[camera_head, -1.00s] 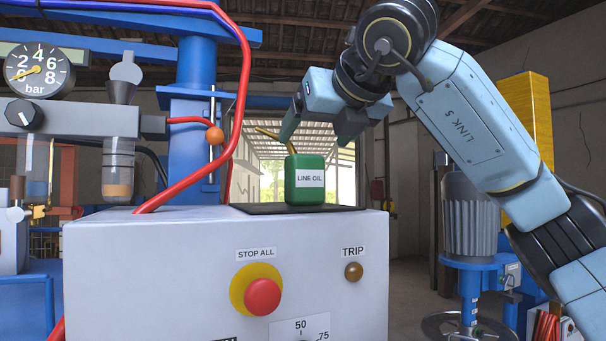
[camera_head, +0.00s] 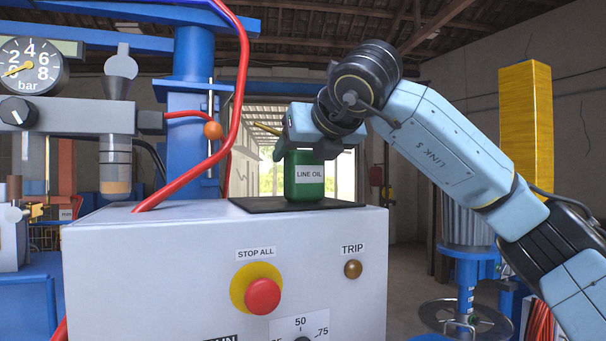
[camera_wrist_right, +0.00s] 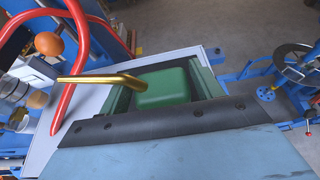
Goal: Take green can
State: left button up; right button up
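The green can (camera_head: 309,188), labelled LINE OIL and with a brass spout at its upper left, stands upright on a dark mat (camera_head: 244,204) on top of the grey control box. My right gripper (camera_head: 304,153) is over the can from above, its fingers at the can's upper part. In the right wrist view the can's top (camera_wrist_right: 163,88) lies between the two fingers of the gripper (camera_wrist_right: 165,82), and the spout points left. The fingers look open around the can; whether they touch its sides is hard to tell. My left gripper is not in view.
The grey control box (camera_head: 150,275) carries a red stop button (camera_head: 262,296) and a brown TRIP button (camera_head: 353,269) on its front. A red hose (camera_head: 190,182) and a blue column (camera_head: 195,75) stand left of the can. Free room lies right of the box.

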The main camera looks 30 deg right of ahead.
jog(key=c, duration=0.7)
jog(key=shift+r, duration=0.1)
jog(key=shift+c, duration=0.2)
